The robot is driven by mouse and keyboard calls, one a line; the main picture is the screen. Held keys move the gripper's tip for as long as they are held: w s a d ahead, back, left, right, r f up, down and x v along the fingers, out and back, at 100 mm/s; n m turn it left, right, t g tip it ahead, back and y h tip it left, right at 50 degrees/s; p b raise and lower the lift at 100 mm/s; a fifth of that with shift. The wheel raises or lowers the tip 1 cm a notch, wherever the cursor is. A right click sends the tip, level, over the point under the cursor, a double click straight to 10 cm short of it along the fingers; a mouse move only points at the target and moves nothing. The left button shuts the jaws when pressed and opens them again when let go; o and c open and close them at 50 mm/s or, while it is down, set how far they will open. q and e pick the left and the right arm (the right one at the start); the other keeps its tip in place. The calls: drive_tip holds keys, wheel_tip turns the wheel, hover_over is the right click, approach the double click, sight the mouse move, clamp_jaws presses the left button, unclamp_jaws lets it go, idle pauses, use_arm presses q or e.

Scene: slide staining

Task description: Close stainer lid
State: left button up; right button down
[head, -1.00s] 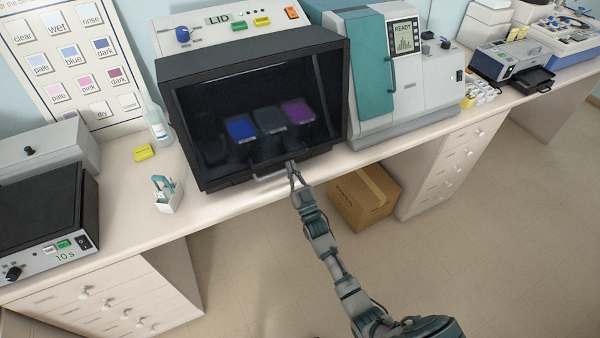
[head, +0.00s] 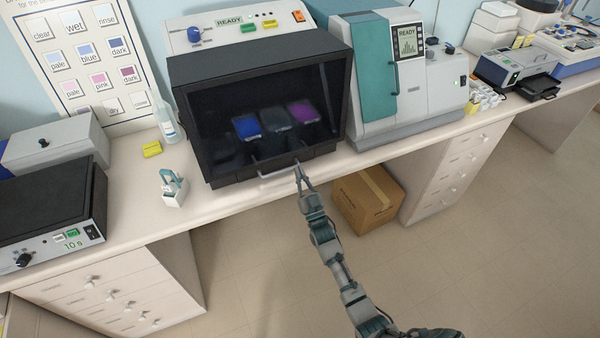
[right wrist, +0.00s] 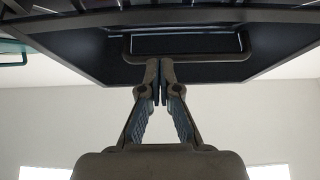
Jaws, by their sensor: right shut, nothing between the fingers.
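The stainer is a black box with a dark see-through front lid (head: 220,130), which lies flush over its front. Blue, grey and purple baths show dimly behind the lid. In the right wrist view the closed fingertips (right wrist: 160,64) are at the handle bar. My left gripper is out of view.
A grey-teal machine (head: 410,85) with a READY screen stands right of the stainer. A small slide rack (head: 173,190), a yellow block (head: 152,148) and a bottle (head: 166,122) stand to the left. A cardboard box (head: 366,198) sits on the floor under the bench.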

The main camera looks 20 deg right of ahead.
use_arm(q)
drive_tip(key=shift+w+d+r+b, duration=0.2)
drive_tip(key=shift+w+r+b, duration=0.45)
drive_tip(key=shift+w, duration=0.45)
use_arm(e)
drive_tip(key=f+v, duration=0.1)
drive_tip(key=v, duration=0.9)
drive_tip(key=shift+w, duration=0.4)
